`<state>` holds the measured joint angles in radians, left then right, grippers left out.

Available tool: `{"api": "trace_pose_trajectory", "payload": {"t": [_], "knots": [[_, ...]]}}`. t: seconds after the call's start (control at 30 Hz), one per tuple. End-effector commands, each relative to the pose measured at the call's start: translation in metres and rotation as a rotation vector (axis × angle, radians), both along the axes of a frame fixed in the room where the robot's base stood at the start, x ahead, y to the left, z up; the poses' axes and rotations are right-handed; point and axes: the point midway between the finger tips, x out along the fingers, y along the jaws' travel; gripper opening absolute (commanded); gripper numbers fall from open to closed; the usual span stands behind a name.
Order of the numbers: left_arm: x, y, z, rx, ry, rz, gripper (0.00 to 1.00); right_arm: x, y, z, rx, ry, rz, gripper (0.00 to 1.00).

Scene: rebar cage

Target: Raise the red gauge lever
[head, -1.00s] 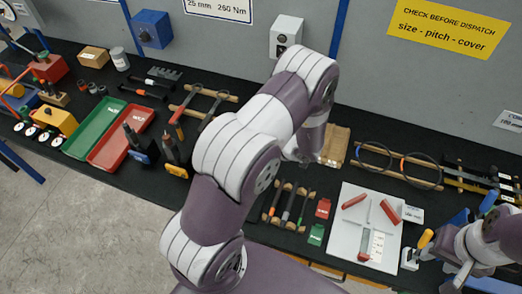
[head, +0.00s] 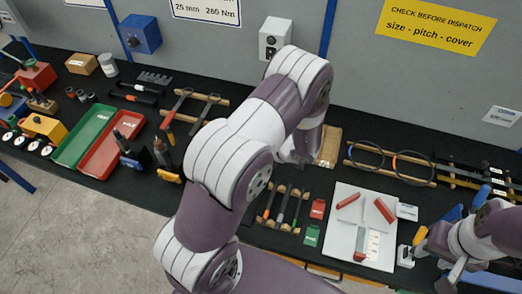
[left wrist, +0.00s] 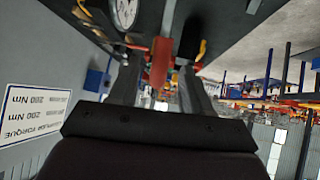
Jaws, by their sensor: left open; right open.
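In the left wrist view, a red upright piece (left wrist: 160,62), which looks like the lever, shows between the fingers of my left gripper (left wrist: 157,75). I cannot tell whether the fingers touch it. A round white dial gauge (left wrist: 125,12) is just beyond, at the top edge. My left gripper is open. In the head view, my left arm hides its own gripper, and I cannot make out the dial or lever there. My right gripper (head: 432,250) is open and empty at the lower right, beside the white board.
The white board (head: 342,235) holds red-handled pieces. A green tray (head: 84,137) and a red tray (head: 113,144) lie at the left of the black bench. A blue box (head: 140,33) and a grey switch box (head: 274,38) are on the wall behind.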

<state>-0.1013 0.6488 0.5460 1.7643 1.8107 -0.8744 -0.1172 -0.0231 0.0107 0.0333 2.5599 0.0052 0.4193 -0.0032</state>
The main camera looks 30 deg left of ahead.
Motion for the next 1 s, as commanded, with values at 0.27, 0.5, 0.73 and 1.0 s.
{"api": "trace_pose_trajectory", "payload": {"t": [0.27,0.5,0.73,1.0], "knots": [[0.001,-0.056,0.046,-0.002,-0.006,-0.005,0.48,0.0,0.0,-0.02,0.0,0.0,0.0,0.43],[-0.001,-0.081,0.071,-0.002,0.0,-0.002,0.48,0.0,0.0,-0.025,0.0,0.0,0.0,0.43],[-0.002,-0.083,0.073,-0.001,0.001,0.0,0.48,0.0,0.0,-0.024,0.0,0.0,0.0,0.43],[-0.001,-0.082,0.073,-0.001,0.0,0.0,0.48,0.0,0.0,-0.024,0.0,0.0,0.0,0.43]]}}
